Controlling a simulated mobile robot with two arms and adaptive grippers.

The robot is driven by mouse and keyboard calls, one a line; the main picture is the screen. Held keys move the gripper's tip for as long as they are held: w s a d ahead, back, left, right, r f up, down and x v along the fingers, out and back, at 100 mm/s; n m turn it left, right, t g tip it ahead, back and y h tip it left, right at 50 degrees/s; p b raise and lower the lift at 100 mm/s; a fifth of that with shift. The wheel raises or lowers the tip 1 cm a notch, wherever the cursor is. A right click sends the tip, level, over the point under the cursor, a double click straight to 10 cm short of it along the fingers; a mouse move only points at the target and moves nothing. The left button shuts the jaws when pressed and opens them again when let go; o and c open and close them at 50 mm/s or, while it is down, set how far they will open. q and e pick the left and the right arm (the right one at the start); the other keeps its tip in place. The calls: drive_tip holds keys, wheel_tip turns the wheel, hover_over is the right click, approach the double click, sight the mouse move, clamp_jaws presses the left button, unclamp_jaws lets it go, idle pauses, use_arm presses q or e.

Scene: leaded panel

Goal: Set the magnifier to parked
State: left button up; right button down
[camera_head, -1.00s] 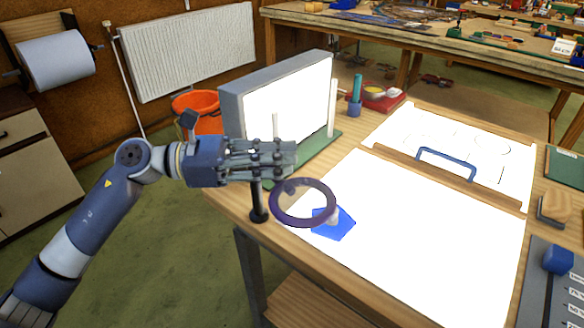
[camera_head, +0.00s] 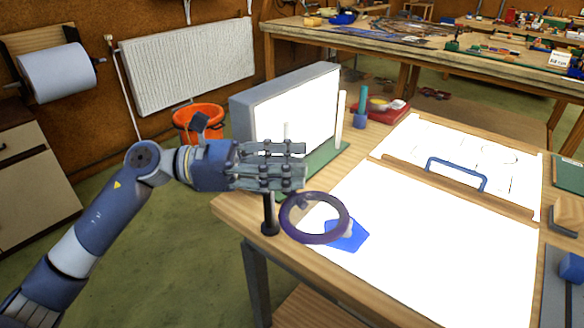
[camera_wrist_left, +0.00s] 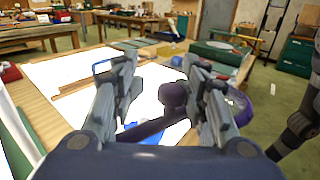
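The magnifier is a purple ring (camera_head: 284,222) on a dark post (camera_head: 269,215) at the table's left edge. The ring hangs over the left part of the white light panel (camera_head: 430,262), partly over a blue glass piece (camera_head: 350,239). My left gripper (camera_head: 304,172) is level, just above and behind the ring, near the top of the post. In the left wrist view its fingers (camera_wrist_left: 160,75) stand apart, with a purple part of the magnifier (camera_wrist_left: 173,97) between or just below them. Contact cannot be told. My right gripper is not in view.
A grey upright box with a white face (camera_head: 300,110) stands behind my left gripper on a green base. A white sheet with a blue handle (camera_head: 456,172) lies at the back. A blue block (camera_head: 571,267) sits at the right. An orange bucket (camera_head: 200,118) stands on the floor.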

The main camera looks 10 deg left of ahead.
use_arm(q)
drive_tip(key=shift+s+f, duration=0.1)
drive_tip(key=shift+d, duration=0.1)
drive_tip(key=shift+s+a, duration=0.1)
drive_tip(key=shift+a, duration=0.1)
drive_tip(key=s+a, duration=0.2)
drive_tip(key=a, duration=0.9)
drive_tip(key=shift+a, duration=0.3)
